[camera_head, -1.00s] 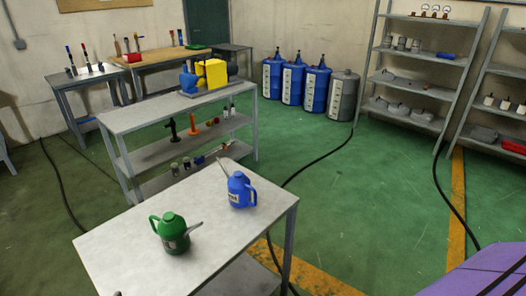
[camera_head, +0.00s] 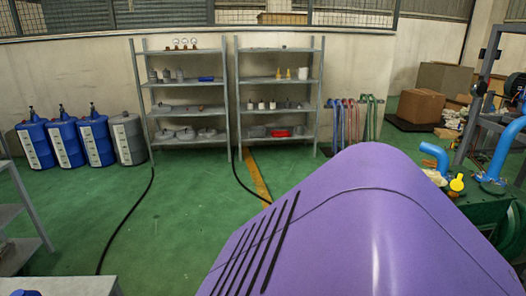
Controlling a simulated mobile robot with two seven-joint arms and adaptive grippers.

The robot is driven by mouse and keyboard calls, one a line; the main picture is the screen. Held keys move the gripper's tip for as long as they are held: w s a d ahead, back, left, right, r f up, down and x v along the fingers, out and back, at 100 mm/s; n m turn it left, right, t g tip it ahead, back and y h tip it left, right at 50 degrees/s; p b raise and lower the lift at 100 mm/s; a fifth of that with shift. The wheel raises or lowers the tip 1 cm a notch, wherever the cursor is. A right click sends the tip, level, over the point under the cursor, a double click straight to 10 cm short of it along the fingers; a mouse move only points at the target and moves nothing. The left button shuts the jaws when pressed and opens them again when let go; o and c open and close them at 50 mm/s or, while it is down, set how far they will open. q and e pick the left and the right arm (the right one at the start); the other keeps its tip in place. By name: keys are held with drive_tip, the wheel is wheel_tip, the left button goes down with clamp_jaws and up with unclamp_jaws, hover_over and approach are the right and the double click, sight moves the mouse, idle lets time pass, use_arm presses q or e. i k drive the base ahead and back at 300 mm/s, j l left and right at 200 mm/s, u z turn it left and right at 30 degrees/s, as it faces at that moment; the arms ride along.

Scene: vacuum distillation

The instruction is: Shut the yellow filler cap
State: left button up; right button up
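A small round yellow part (camera_head: 456,183), which looks like the yellow filler cap, shows at the right on the green machine (camera_head: 472,212). It stands just beyond the right side of the purple cover, beside a blue bent pipe (camera_head: 434,155). It is too small to tell whether the cap is raised or shut. Neither of my grippers is in view.
A large purple cover (camera_head: 350,225) fills the lower middle and right. Two grey shelf racks (camera_head: 234,100) stand at the back wall. Blue drums (camera_head: 66,143) and a grey drum (camera_head: 128,138) stand at the left. Green floor between is mostly clear, with black hoses on it.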

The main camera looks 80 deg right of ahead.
sight(457, 185)
drive_tip(key=i+l+z, duration=0.1)
drive_tip(key=z, duration=0.4)
drive_tip(key=i+z, duration=0.15)
drive_tip(key=z, duration=2.15)
